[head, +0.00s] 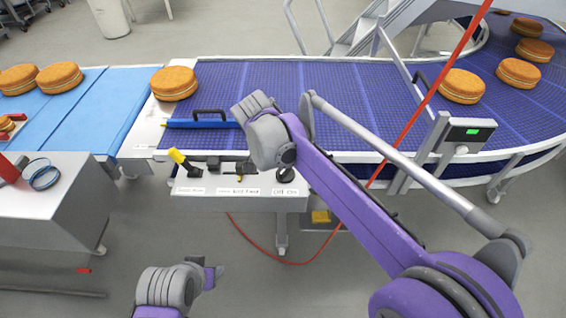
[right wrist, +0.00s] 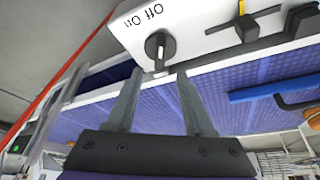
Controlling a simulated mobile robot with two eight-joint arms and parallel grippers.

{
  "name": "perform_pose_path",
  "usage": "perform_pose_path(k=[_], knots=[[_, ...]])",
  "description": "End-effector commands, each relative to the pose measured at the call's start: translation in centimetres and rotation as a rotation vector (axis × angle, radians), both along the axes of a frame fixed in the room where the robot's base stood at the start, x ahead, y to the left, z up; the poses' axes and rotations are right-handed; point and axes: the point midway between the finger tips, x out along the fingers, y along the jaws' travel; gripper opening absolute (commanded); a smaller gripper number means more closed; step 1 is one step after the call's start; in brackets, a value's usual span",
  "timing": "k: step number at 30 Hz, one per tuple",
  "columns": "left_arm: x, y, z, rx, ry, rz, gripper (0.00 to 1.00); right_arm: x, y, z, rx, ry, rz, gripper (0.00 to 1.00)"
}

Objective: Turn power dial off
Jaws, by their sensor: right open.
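The power dial (right wrist: 159,46) is a round dark knob with a pale bar across it. It is on a white control panel (right wrist: 190,22), beside an upside-down "Off On" label in the right wrist view. The dial also shows in the head view (head: 286,174), at the panel's right end. I cannot tell surely which word the bar points to. My right gripper (right wrist: 161,74) is open and empty, its two fingers pointing towards the dial without visibly gripping it. In the head view my right arm hides its fingers.
Other controls, including a yellow-tipped lever (head: 177,156), sit left on the panel. A blue tool with a black handle (head: 205,123) lies on the blue conveyor (head: 330,85) behind. Filled rounds (head: 174,83) rest on the belts. A red hose runs past the panel's right.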

Motion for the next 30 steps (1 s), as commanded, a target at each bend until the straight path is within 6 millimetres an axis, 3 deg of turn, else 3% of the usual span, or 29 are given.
perform_pose_path(k=[3, 8, 24, 28, 30], knots=[[0.0, 0.0, 0.2, 0.0, -0.001, 0.0, 0.5, -0.6, 0.4, 1.8, 0.0, -0.001, 0.002, 0.53], [0.1, 0.0, 0.2, 0.0, -0.001, 0.0, 0.5, -1.0, 0.6, 3.0, -0.001, -0.001, 0.001, 0.53], [0.1, 0.0, 0.2, 0.0, -0.001, 0.0, 0.5, -1.2, 0.6, 3.1, 0.0, 0.0, 0.001, 0.53], [0.1, 0.0, 0.3, 0.0, -0.001, 0.0, 0.5, -2.1, -1.1, 3.2, 0.002, 0.008, 0.024, 0.53], [0.1, 0.0, 0.4, 0.0, -0.002, 0.0, 0.5, -3.3, -3.1, 3.1, 0.008, 0.016, 0.056, 0.53]])
